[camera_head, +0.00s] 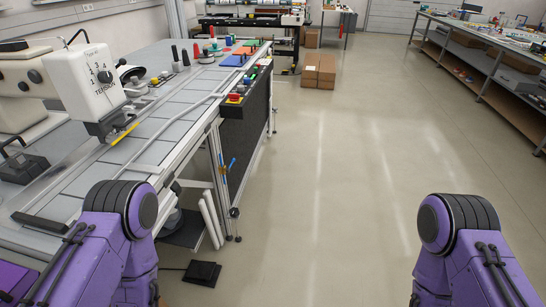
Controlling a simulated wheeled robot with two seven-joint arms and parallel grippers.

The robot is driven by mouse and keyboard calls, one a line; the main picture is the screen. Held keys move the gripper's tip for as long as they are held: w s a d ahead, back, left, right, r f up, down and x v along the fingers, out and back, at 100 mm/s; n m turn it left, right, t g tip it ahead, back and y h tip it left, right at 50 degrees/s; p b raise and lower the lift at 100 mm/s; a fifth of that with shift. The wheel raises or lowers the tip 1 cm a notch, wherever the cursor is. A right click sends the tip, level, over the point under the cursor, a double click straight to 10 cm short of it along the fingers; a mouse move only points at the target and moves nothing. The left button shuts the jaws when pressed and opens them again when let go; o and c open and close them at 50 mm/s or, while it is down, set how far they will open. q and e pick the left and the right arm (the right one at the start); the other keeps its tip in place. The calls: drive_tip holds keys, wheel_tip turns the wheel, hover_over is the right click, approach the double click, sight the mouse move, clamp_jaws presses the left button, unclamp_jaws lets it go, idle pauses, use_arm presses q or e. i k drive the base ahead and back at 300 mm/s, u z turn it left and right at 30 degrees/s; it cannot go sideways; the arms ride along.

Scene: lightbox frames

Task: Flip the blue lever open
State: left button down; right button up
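Purple links of my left arm show at the lower left and of my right arm at the lower right. Neither gripper is in view. The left arm link lies left of and nearer than the blue piece, apart from it in the picture.
A long worktable (150,148) on the left carries a white machine head (88,85) and coloured knobs. A black pedal (202,273) lies on the floor. Cardboard boxes (318,70) stand at the back. A shelf bench (480,62) lines the right. The middle floor is clear.

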sight(233, 159)
drive_tip(key=z, duration=0.35)
drive_tip(key=i, duration=1.6)
drive_tip(key=u, duration=0.25)
